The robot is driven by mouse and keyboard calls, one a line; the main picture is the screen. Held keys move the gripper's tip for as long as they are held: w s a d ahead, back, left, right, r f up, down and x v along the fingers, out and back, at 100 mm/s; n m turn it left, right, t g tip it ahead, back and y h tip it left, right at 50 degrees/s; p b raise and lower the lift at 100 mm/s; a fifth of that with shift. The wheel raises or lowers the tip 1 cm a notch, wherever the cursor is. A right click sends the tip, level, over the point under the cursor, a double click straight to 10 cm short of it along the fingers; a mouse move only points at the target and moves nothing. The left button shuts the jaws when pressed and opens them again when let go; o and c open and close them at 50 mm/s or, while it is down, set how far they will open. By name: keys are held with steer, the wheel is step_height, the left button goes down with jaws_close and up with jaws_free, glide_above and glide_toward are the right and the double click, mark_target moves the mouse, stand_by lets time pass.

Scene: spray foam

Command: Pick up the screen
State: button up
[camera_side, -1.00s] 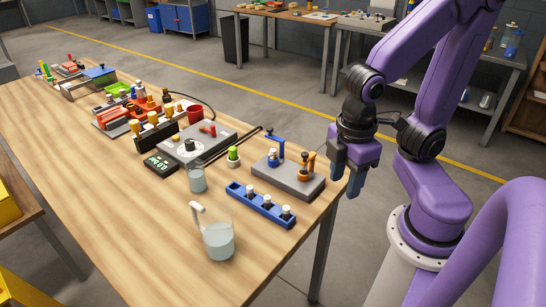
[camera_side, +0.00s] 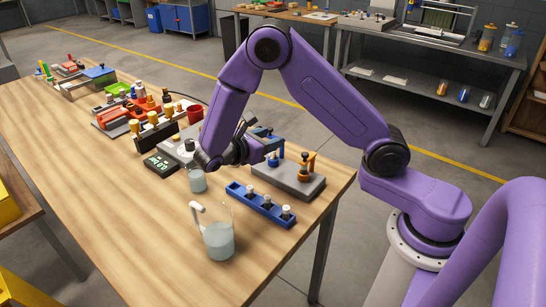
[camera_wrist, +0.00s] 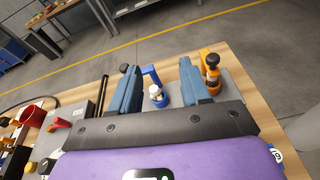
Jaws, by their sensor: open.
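No thing in view is plainly a screen. The nearest match is a small black box with a lit green display (camera_side: 160,163), lying flat on the wooden table, left of the beaker. My gripper (camera_side: 265,140) is open and empty above the table, its fingers pointing right in the side view. Its two blue-grey fingers stand wide apart in the wrist view (camera_wrist: 160,72). A blue clamp (camera_wrist: 151,76) shows between them and an orange clamp (camera_wrist: 211,63) by the right finger; whether they touch is unclear. My wrist partly hides the grey device (camera_side: 170,147).
A grey plate (camera_side: 300,185) carries the clamps. In front are a blue vial rack (camera_side: 262,206) and a beaker with a handle (camera_side: 218,238). A smaller beaker (camera_side: 197,181) stands below my wrist. The table's front left (camera_side: 110,210) is clear.

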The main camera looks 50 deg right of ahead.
mark_target(273, 157)
steer(key=shift+w+d+f+n+h, duration=0.3)
steer(key=shift+w+f+h, duration=0.25)
steer(key=shift+f, duration=0.9)
steer(key=shift+w+d+f+n+h, duration=0.3)
steer(key=shift+w+f+h, duration=0.25)
steer(key=shift+f, duration=0.95)
steer(key=shift+w+d+f+n+h, duration=0.2)
steer(key=shift+w+f+n+h, duration=0.3)
steer(key=shift+f, duration=0.95)
steer(key=shift+w+d+f, duration=0.1)
steer(key=shift+d+f, duration=0.15)
steer(key=shift+d, duration=0.05)
steer(key=d, duration=0.4)
steer(key=shift+d, duration=0.25)
jaws_close()
